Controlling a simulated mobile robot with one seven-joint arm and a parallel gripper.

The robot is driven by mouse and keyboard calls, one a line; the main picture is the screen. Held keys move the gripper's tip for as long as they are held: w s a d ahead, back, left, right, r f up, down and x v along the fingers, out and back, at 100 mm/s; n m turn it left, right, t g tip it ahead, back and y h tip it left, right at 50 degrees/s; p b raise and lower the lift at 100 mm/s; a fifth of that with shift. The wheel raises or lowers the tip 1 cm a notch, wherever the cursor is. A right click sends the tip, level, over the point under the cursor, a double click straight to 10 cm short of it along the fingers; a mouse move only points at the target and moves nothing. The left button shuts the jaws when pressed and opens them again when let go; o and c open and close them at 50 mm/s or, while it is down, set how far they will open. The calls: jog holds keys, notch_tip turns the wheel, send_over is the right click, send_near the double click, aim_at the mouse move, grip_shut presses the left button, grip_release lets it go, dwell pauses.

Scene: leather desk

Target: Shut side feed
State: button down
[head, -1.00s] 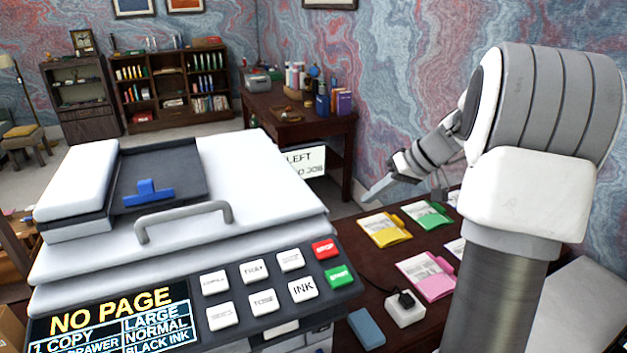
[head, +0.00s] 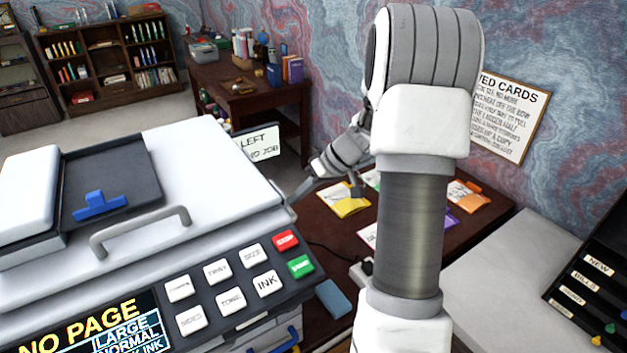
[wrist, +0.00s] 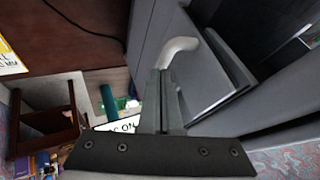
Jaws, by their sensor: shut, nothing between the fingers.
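The copier (head: 215,150) is a white and grey machine at the left of the head view, its display reading NO PAGE. My gripper (head: 296,194) is low beside the copier's right-hand side, close to its far edge. In the wrist view my gripper (wrist: 162,78) is shut and empty, its fingertips near a pale curved handle (wrist: 181,46). I cannot tell whether they touch it. A grey panel (wrist: 215,75) stands at an angle beside the handle against the copier's side, with a dark gap behind it. It may be the side feed; the head view hides that side.
A dark desk (head: 330,235) right of the copier holds coloured cards, including a yellow one (head: 344,200). A blue block (head: 333,299) lies near the copier. A sign (head: 258,145) stands behind the copier. A black rack (head: 590,290) is at far right.

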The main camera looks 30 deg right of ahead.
jog(key=shift+a+r, duration=0.15)
jog(key=shift+a, duration=0.55)
jog(key=shift+a+r, duration=0.15)
jog(key=shift+a, duration=0.5)
jog(key=shift+a+f+b, duration=0.15)
jog(key=shift+a+b, duration=0.2)
jog(key=shift+b, duration=0.45)
jog(key=shift+s+a+r+h+b, duration=0.15)
jog(key=shift+a+r+h+b, duration=0.4)
jog(key=shift+h+b, duration=0.35)
jog(key=shift+f, duration=0.1)
